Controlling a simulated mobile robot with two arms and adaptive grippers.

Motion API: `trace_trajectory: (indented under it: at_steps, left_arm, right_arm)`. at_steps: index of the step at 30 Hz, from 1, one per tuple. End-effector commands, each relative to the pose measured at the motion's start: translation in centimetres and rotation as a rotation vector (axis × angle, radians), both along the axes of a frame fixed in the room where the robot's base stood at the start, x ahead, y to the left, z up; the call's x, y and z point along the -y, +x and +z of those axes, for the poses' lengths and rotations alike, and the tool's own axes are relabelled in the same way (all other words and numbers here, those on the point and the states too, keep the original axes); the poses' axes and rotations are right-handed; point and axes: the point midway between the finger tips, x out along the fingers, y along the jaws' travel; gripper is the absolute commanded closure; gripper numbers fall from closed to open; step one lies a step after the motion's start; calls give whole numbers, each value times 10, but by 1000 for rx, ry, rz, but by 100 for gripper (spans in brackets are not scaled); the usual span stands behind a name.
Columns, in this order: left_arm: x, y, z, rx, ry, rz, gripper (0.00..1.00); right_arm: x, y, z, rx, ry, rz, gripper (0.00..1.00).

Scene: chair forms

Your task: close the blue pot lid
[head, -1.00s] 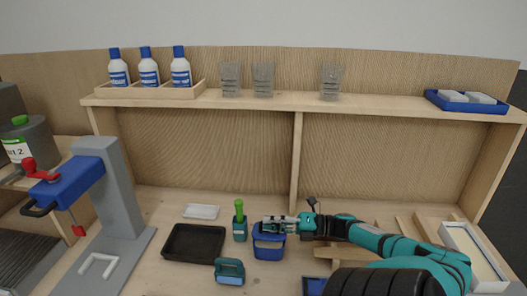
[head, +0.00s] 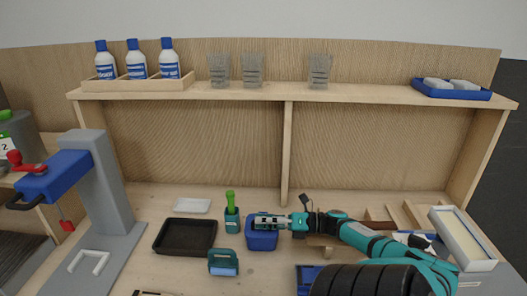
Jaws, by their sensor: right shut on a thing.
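The blue pot (head: 262,240) stands on the bench right of the middle, beside a green-handled brush in a teal holder. My right gripper (head: 268,222) reaches in from the right and lies across the top of the pot. It is shut on the pot's lid, which is mostly hidden by the fingers. I cannot tell whether the lid sits flush on the rim. My left gripper is not in view.
A black tray (head: 186,237), a white dish (head: 192,206), the teal holder (head: 232,219) and a teal-handled block (head: 223,263) stand close on the left. A grey and blue press (head: 100,185) is farther left. A shelf (head: 290,94) runs behind.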

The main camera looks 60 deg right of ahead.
Motion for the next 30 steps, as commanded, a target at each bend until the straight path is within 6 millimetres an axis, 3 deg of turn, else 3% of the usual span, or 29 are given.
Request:
trace_trajectory:
  at_steps: [7,8,13,30]
  left_arm:
    - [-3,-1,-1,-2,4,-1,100]
    - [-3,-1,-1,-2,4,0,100]
    - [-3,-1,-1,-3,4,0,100]
    - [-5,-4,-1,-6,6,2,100]
  right_arm:
    - [-2,-1,-3,-5,2,6,100]
    - [-2,-1,-3,-5,2,6,87]
    - [-2,-2,-4,-8,1,5,66]
    - [-1,-3,-4,-16,-1,0,66]
